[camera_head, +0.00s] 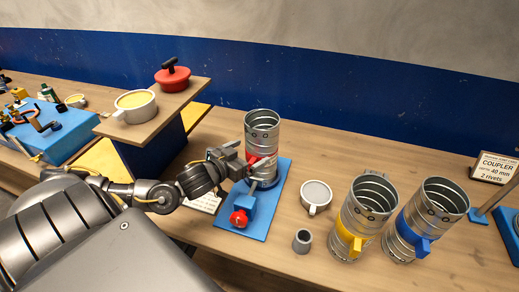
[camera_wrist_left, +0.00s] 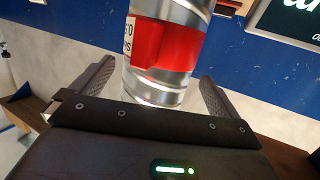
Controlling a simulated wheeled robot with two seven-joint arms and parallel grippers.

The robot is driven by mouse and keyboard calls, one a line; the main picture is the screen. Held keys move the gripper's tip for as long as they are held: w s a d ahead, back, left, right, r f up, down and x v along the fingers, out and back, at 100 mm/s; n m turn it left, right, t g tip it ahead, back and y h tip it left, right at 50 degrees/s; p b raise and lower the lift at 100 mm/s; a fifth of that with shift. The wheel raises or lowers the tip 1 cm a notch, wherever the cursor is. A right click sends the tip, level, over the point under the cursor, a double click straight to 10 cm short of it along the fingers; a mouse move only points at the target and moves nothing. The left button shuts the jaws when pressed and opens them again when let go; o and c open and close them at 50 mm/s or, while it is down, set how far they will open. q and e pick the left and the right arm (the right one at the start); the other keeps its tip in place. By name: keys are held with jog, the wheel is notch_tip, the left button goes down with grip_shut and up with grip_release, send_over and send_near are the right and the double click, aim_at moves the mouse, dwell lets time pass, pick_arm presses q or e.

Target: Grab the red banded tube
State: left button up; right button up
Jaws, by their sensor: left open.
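The red banded tube (camera_head: 262,135) is a silvery spiral metal duct standing upright, open at the top, on a blue stand (camera_head: 262,212). Its red band shows in the left wrist view (camera_wrist_left: 172,45). My left gripper (camera_head: 250,165) is at the tube's left side, near the red band. In the left wrist view the left gripper (camera_wrist_left: 155,85) is open, with one finger on each side of the tube. I cannot tell whether the fingers touch it. My right gripper is not in view.
A yellow banded tube (camera_head: 357,220) and a blue banded tube (camera_head: 424,222) stand at the right. A raised wooden shelf (camera_head: 155,108) stands at the left.

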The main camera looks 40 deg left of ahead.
pick_arm(q)
jog(key=shift+w+f+p, duration=0.15)
jog(key=shift+w, duration=0.55)
jog(key=shift+w+f+p, duration=0.15)
jog(key=shift+w, duration=0.55)
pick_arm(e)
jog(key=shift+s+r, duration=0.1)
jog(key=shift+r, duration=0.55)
